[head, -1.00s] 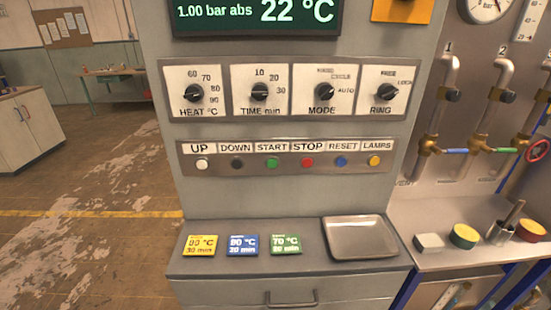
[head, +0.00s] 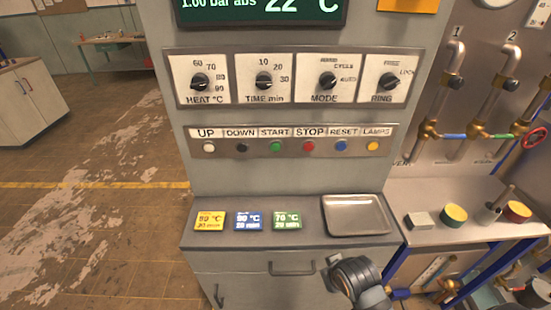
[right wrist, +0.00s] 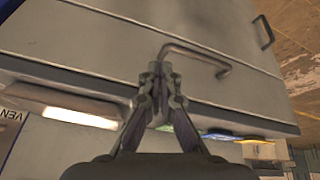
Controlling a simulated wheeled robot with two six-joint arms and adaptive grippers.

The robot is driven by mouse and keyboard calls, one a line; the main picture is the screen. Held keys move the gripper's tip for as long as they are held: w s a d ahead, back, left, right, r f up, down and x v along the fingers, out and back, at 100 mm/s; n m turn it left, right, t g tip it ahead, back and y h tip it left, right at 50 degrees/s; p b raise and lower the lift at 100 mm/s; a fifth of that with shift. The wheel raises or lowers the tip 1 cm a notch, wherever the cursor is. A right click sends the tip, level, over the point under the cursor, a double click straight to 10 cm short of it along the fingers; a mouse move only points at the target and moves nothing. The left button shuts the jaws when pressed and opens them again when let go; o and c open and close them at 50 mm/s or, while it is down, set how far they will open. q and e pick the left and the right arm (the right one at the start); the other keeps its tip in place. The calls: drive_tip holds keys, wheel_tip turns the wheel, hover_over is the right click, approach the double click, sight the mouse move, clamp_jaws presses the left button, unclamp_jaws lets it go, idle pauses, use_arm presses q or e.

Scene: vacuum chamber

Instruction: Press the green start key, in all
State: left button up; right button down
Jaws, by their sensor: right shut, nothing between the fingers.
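The green start key (head: 276,147) is a small round button under the START label, in a row of coloured keys on the grey panel in the head view. The white UP and black DOWN keys are on its left, the red STOP key (head: 308,146) on its right. My right arm reaches in at the bottom of the head view, well below the keys, in front of the cabinet. My right gripper (right wrist: 163,75) is shut and empty in the right wrist view, near the drawer handle; contact cannot be told. My left gripper is not in view.
Above the keys are rotary knobs (head: 264,82) and a display (head: 262,10). Below is a ledge with yellow, blue and green cards (head: 287,220) and a metal tray (head: 355,215). The drawer handle (head: 292,270) sticks out. Pipes and valves (head: 480,136) stand at right.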

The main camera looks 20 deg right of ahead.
sight(275, 147)
drive_tip(key=w+r+t, duration=0.1)
drive_tip(key=w+t, duration=0.1)
drive_tip(key=w, duration=0.1)
drive_tip(key=w+r+t, duration=0.1)
drive_tip(key=w, duration=0.3)
drive_tip(key=w+r+m+t, duration=0.1)
drive_tip(key=w+r+t, duration=0.1)
drive_tip(key=w, duration=0.2)
drive_tip(key=shift+w+d+r+t+h, duration=0.1)
drive_tip(key=shift+w+d+t+h, duration=0.05)
drive_tip(key=shift+d+t+h, duration=0.15)
drive_tip(key=w+r+t, duration=0.1)
drive_tip(key=w, duration=0.1)
drive_tip(key=w+r+t, duration=0.1)
drive_tip(key=r+t, duration=0.1)
drive_tip(key=w+r+t, duration=0.1)
drive_tip(key=w, duration=0.1)
drive_tip(key=shift+w+a+r+m, duration=0.3)
drive_tip(key=shift+w+a, duration=0.05)
drive_tip(key=shift+a, duration=0.05)
drive_tip(key=a+r+n+t+y, duration=0.4)
drive_tip(key=a+r+t+y, duration=0.4)
drive_tip(key=r, duration=0.4)
drive_tip(key=shift+w+a+r+t, duration=0.25)
drive_tip(key=shift+w+t, duration=0.2)
drive_tip(key=shift+t, duration=0.35)
drive_tip(key=w+d+b, duration=0.2)
drive_tip(key=w+b, duration=0.2)
drive_tip(key=w, duration=0.4)
drive_tip(key=shift+w+d, duration=0.3)
